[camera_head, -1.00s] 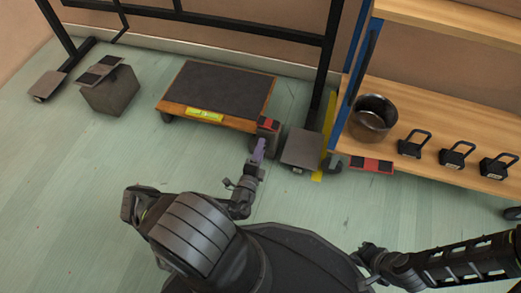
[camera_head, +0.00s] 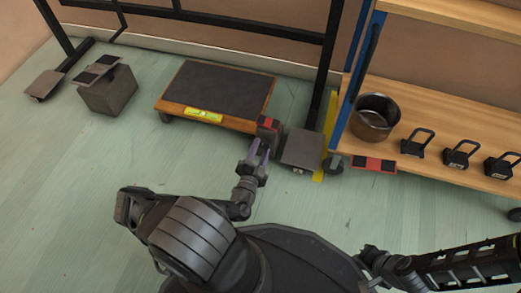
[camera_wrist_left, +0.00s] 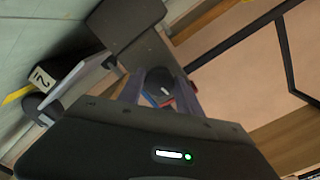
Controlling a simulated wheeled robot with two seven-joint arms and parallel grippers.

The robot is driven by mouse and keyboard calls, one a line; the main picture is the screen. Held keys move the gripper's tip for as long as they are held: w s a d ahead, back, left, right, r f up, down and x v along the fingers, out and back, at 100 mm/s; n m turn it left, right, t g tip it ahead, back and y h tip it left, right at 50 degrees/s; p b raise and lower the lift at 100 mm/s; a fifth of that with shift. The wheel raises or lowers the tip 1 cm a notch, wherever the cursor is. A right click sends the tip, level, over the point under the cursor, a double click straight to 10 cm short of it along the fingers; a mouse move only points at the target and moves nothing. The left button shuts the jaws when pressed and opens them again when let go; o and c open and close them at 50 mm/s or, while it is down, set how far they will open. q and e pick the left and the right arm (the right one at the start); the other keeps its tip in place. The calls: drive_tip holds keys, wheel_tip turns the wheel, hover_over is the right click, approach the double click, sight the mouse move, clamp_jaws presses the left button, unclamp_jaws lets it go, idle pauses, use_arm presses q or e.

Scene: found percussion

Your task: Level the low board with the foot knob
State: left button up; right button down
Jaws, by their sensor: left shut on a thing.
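The low board (camera_head: 222,88) has a dark top and a wooden frame, and rests low over the floor near the wall. A yellow-green spirit level (camera_head: 204,115) lies along its front edge; its bubble is too small to read. The foot knob (camera_head: 268,126), at the board's front right corner, has red and black parts near it. My left gripper (camera_head: 259,149) reaches it from the front and is shut on it. In the left wrist view a dark rounded piece (camera_wrist_left: 159,86) shows between the fingers, with red and blue beside it. My right gripper is not seen.
A grey foot plate (camera_head: 302,149) stands close right of my left gripper. A wooden shelf (camera_head: 455,125) at right holds a metal pot (camera_head: 373,117) and several black handled weights. A grey block (camera_head: 108,92) stands at left. The floor in front is clear.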

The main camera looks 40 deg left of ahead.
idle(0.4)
use_arm(q)
drive_tip(key=o, duration=1.4)
drive_tip(key=shift+c, duration=0.2)
drive_tip(key=shift+d, duration=0.1)
